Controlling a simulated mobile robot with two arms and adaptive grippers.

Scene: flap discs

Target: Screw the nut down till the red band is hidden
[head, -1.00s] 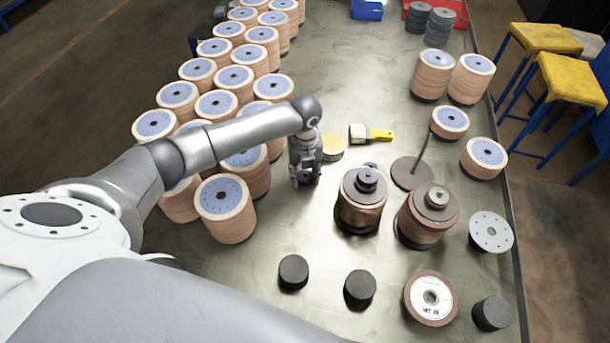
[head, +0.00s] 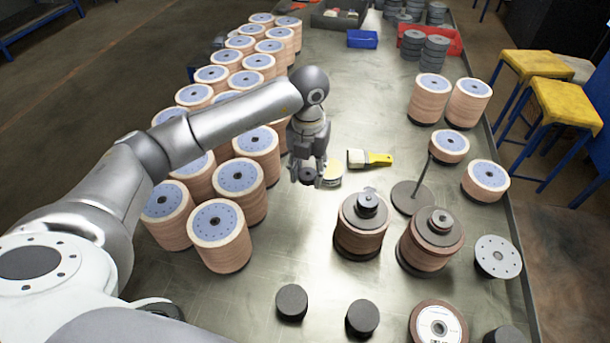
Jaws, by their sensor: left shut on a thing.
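My left gripper (head: 306,178) hangs pointing down over the table, left of the two clamped disc stacks. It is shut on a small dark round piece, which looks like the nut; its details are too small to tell. The left clamped stack (head: 360,238) has a dark plate and a dark stepped knob (head: 368,201) on top. The right clamped stack (head: 428,254) has a similar plate with a greyer knob (head: 440,218). I cannot make out a red band on either. A bare upright rod (head: 423,174) stands on a round dark base behind them. My right gripper is not in view.
Tall disc stacks (head: 220,238) crowd the table's left side. A pale round tin (head: 332,176) is close beside the gripper, with a yellow-handled brush (head: 370,158) behind. Dark cylinders (head: 291,302) stand in front. Shorter stacks (head: 485,181) line the right edge.

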